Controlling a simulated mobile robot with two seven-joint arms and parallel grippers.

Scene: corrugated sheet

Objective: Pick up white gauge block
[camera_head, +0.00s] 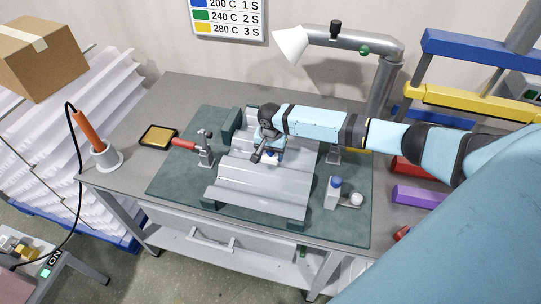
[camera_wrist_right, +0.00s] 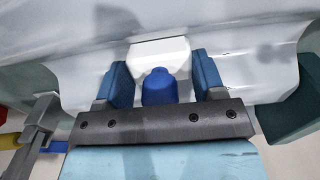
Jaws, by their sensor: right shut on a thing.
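The white gauge block (camera_wrist_right: 158,52) with a blue knob shows between the two blue-padded fingers of my right gripper (camera_wrist_right: 163,72) in the right wrist view. The fingers are shut on the white body, with the knob between them. In the head view my right gripper (camera_head: 266,152) is over the corrugated sheet (camera_head: 250,185), and only a small blue and white part of the block (camera_head: 271,155) shows beneath it. I cannot tell whether the block touches the sheet. My left gripper is not in view.
A grey stand with a blue top (camera_head: 335,191) and a small white ball (camera_head: 355,199) are right of the sheet. A red-handled clamp (camera_head: 190,146) is left of it. A yellow pad (camera_head: 158,136) and an orange iron (camera_head: 88,130) are further left.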

